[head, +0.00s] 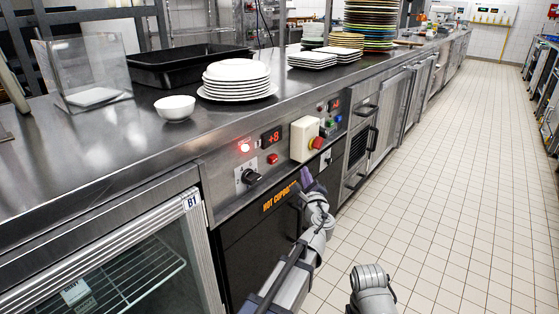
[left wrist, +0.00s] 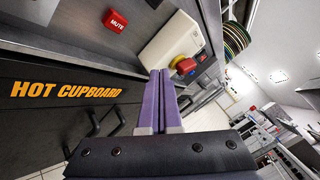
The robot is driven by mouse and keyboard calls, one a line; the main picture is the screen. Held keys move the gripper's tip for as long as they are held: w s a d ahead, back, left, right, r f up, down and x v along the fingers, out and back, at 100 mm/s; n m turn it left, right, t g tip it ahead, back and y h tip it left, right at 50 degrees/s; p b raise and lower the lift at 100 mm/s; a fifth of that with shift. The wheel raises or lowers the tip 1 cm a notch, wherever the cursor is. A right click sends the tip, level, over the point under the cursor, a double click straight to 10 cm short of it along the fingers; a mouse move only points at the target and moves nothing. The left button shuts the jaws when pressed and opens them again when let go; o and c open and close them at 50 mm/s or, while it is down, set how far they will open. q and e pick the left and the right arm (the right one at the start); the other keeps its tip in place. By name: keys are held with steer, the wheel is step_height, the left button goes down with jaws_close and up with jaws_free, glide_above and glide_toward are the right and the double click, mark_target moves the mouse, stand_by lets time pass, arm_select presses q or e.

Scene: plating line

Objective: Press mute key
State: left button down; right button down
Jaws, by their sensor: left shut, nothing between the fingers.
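The red mute key (head: 272,159) is on the front control panel, below a red "+8" display. In the left wrist view the key (left wrist: 116,21) reads "MUTE" and is lit evenly red. My left gripper (head: 307,177) has purple fingers, shut together with nothing between them. It is in front of the panel, below the cream box and to the lower right of the key. In the left wrist view its fingertips (left wrist: 160,72) point at the cream box's lower edge, apart from the key. My right gripper is not in view.
A cream box (head: 299,140) with a red stop button (head: 317,143) sticks out right of the key. A black knob (head: 251,177) and a glowing red lamp (head: 244,147) are to its left. The hot cupboard (head: 257,225) is below. The tiled floor at right is clear.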

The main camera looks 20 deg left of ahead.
mark_target(277, 158)
arm_select(q)
steer(key=shift+a, duration=0.15)
steer(key=w+a, duration=0.3)
steer(key=a, duration=0.5)
stand_by(0.4)
steer(key=shift+a, duration=0.15)
stand_by(1.8)
steer(key=shift+w+a, duration=0.1)
steer(key=shift+a, duration=0.2)
steer(key=shift+w+a, duration=0.2)
steer(key=shift+a, duration=0.3)
stand_by(0.8)
steer(key=shift+d, duration=0.1)
stand_by(0.3)
steer(key=shift+s+d, duration=0.35)
steer(key=shift+d, duration=0.45)
steer(key=shift+d, duration=0.1)
steer(key=shift+s+d, duration=0.3)
steer(key=shift+d, duration=0.45)
steer(key=shift+s+d, duration=0.25)
steer(key=shift+d, duration=0.5)
steer(key=shift+s+d, duration=0.3)
steer(key=shift+d, duration=0.45)
